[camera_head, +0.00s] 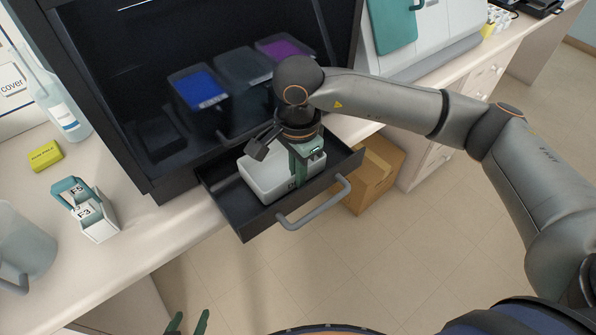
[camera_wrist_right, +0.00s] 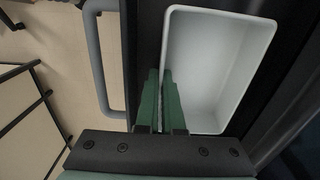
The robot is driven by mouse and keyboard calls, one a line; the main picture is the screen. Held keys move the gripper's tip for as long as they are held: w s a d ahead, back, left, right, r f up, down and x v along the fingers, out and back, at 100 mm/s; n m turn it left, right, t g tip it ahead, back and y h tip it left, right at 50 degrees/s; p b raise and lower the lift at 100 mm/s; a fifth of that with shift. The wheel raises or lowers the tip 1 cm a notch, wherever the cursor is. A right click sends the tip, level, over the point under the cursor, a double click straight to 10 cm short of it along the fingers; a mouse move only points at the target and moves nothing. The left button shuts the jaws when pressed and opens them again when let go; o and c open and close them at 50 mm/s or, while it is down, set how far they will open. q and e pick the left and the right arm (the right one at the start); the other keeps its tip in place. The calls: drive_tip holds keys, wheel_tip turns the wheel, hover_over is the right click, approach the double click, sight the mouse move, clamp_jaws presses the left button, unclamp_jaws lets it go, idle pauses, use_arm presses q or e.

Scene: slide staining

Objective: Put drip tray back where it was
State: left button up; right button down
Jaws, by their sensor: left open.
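The drip tray, a white rectangular tray (camera_head: 262,178), sits inside a pulled-out dark drawer (camera_head: 243,222) with a grey handle (camera_head: 318,203). My right gripper (camera_head: 296,182) reaches down at the tray's front right side and hides part of it. In the right wrist view, the green fingers of my right gripper (camera_wrist_right: 160,80) are close together with the wall of the white tray (camera_wrist_right: 205,75) between them. The tray looks empty there. My left gripper (camera_head: 188,322) is at the bottom edge of the head view, open, empty and well away from the drawer.
A dark cabinet (camera_head: 130,90) holding blue and purple trays stands above the drawer. On the left counter are a slide holder (camera_head: 92,215), a yellow box (camera_head: 45,156), a bottle (camera_head: 62,110) and a jug (camera_head: 25,245). A cardboard box (camera_head: 378,172) stands on the floor behind the drawer.

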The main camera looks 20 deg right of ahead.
drive_tip(key=shift+f, duration=0.2)
drive_tip(key=c, duration=1.1)
unclamp_jaws()
drive_tip(key=shift+o, duration=0.2)
drive_tip(key=shift+r, duration=0.1)
wheel_tip(320, 180, up, 12)
drive_tip(key=shift+r+b, duration=0.15)
drive_tip(key=shift+b, duration=0.15)
